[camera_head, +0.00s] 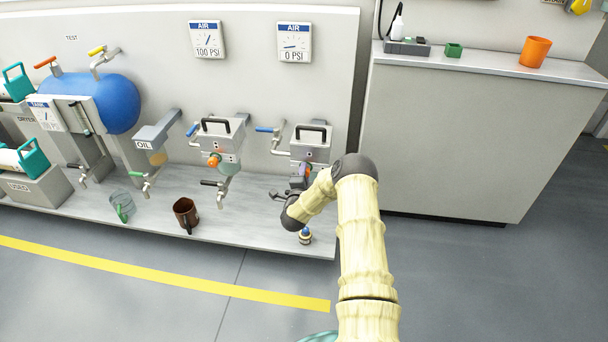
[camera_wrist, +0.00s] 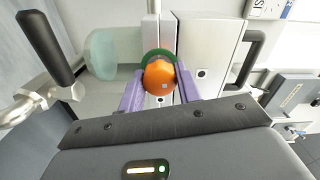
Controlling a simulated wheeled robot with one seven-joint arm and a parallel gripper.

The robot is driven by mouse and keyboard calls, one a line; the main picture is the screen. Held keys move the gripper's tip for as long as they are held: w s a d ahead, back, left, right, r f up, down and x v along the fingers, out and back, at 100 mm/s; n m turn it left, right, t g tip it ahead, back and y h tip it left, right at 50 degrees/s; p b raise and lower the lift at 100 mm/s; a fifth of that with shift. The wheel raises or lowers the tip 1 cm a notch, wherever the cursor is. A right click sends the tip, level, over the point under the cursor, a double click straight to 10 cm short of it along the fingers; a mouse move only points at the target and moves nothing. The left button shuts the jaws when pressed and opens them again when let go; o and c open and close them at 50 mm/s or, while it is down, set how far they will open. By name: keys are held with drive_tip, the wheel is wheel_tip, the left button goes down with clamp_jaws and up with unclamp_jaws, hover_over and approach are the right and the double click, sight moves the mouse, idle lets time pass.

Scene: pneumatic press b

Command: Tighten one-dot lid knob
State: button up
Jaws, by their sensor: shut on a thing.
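In the wrist view the orange knob (camera_wrist: 158,76), with a dark green ring behind it, sits on the front of a light grey housing (camera_wrist: 215,45). My gripper's purple fingers (camera_wrist: 160,92) are shut on the knob, one on each side. A dark round dot (camera_wrist: 201,73) shows on the housing face beside the knob, and another dark spot lies near the fingers. In the head view my gripper (camera_head: 300,181) is at the right-hand unit (camera_head: 310,146), below the 0 PSI gauge. My arm and gripper hide most of its knob there.
A similar unit (camera_head: 222,138) with an orange knob stands to the left. A black-handled lever (camera_wrist: 46,48) and a pale clear bowl (camera_wrist: 103,54) lie close to my gripper. A brown mug (camera_head: 186,213) stands on the shelf. Floor in front is clear.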

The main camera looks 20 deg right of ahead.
drive_tip(key=shift+s+a+f, duration=0.1)
drive_tip(key=shift+a+f, duration=0.1)
drive_tip(key=o, duration=0.7)
drive_tip(key=shift+o, duration=1.3)
drive_tip(key=shift+d+r, duration=0.1)
drive_tip(key=shift+r, duration=0.05)
drive_tip(key=p+v, duration=0.5)
drive_tip(key=v, duration=1.2)
drive_tip(key=shift+p, duration=0.35)
drive_tip(key=shift+s, duration=0.1)
